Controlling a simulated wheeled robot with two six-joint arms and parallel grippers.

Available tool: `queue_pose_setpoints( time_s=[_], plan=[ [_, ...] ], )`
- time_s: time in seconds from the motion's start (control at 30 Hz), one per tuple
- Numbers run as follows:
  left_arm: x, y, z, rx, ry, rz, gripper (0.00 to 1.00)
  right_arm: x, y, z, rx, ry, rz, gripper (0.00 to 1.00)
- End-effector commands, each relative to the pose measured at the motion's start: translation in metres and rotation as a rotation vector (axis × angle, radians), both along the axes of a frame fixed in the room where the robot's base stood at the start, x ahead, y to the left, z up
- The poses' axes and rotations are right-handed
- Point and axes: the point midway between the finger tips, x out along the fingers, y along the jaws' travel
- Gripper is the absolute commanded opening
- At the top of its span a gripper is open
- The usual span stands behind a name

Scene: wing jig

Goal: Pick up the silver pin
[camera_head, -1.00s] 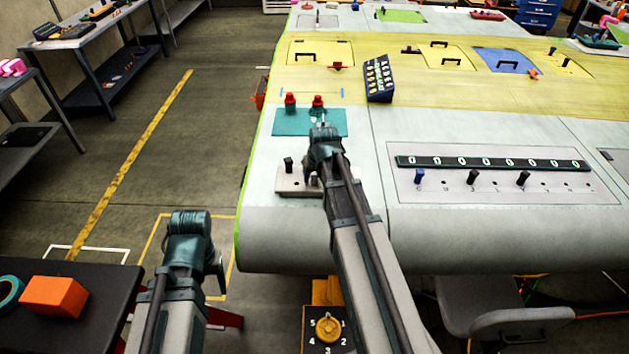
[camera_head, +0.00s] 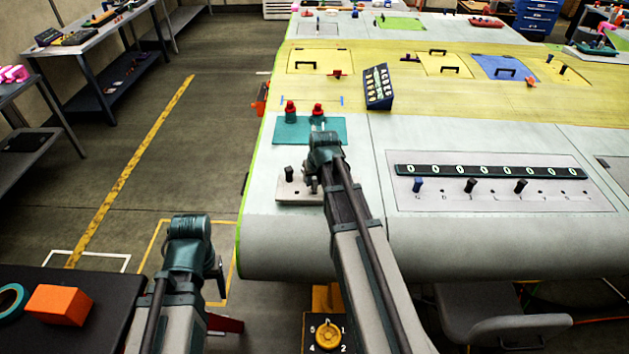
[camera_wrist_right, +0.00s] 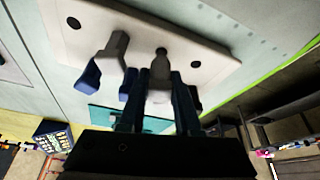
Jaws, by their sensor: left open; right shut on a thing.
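The silver pin (camera_wrist_right: 160,68) is at the pale plate (camera_wrist_right: 190,45) in the right wrist view, upright between the fingers of my right gripper (camera_wrist_right: 157,100). The gripper is shut on it; I cannot tell whether its far end is still in the plate. In the head view my right gripper (camera_head: 313,184) is at the plate (camera_head: 290,194) on the wing's near left corner, and the arm hides much of the pin. My left gripper (camera_head: 219,278) is partly visible, low beside the wing, away from the plate, open and empty.
Another pin with a dark blue end (camera_wrist_right: 104,62) stands beside the silver one, close to the fingers. A teal plate (camera_head: 290,128) with red knobs (camera_head: 290,110) lies just behind. A pegged counter panel (camera_head: 490,195) is to the right.

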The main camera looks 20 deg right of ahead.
Motion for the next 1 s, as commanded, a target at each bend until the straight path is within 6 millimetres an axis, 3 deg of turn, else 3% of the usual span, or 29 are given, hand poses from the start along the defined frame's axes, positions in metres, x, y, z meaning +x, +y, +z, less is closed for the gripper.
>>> queue_pose_setpoints(
  time_s=[0.03, 0.3, 0.5, 1.0],
  plan=[
    [0.000, 0.000, 0.014, 0.000, 0.000, 0.000, 0.67, 0.000, 0.000, 0.014, 0.000, 0.000, 0.000, 0.00],
    [-0.001, 0.000, 0.056, 0.001, 0.002, -0.004, 0.67, 0.000, 0.000, 0.056, 0.000, 0.000, 0.000, 0.00],
    [-0.001, 0.000, 0.078, 0.000, 0.003, 0.004, 0.67, 0.000, 0.000, 0.078, 0.000, 0.000, 0.000, 0.00],
    [-0.001, 0.000, 0.069, 0.000, 0.002, 0.007, 0.67, 0.000, 0.000, 0.069, 0.000, 0.000, 0.000, 0.00]
  ],
)
